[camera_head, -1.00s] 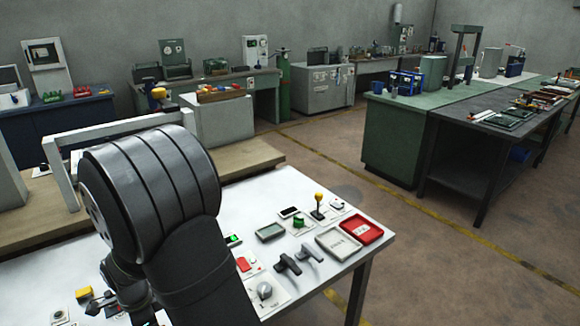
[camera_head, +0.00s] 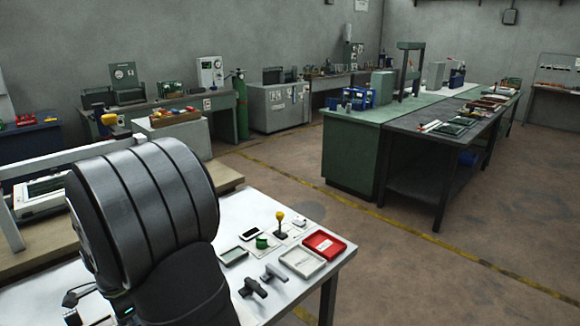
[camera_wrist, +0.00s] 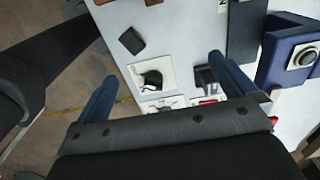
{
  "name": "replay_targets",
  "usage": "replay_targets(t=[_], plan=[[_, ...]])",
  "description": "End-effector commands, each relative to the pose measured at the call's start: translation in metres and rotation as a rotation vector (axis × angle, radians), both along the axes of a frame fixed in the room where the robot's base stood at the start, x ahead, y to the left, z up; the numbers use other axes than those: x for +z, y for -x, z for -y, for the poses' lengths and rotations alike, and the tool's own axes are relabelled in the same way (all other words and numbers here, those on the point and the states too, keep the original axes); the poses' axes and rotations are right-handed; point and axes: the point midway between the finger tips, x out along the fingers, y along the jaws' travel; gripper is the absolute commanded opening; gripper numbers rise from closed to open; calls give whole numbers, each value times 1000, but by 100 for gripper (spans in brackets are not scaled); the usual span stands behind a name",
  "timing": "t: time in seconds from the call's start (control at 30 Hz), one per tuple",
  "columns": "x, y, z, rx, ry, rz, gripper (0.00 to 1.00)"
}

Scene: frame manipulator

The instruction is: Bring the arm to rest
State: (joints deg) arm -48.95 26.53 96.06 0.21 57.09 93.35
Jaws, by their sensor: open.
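My gripper (camera_wrist: 160,88) shows in the wrist view with its two blue-grey fingers spread wide apart. It is open, with nothing held between the fingers. Below and beyond it is the white table (camera_wrist: 205,30), with a small panel (camera_wrist: 150,74) bearing a black and white part seen between the fingers. In the head view my own arm fills the lower left, and the gripper is hidden there. The same white table (camera_head: 215,212) lies beside and behind the arm.
On the table in the head view are a red tray (camera_head: 325,244), a white tray (camera_head: 302,262), a yellow-topped lever (camera_head: 280,222) and two dark handles (camera_head: 262,281). A blue block (camera_wrist: 285,50) stands right in the wrist view. Open floor (camera_head: 420,275) lies right of the table.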

Motion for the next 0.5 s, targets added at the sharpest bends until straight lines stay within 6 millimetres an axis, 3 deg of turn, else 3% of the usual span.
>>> replay_targets(t=[0.5], plan=[[4, -31, -97, 12, -6, 0, 100]])
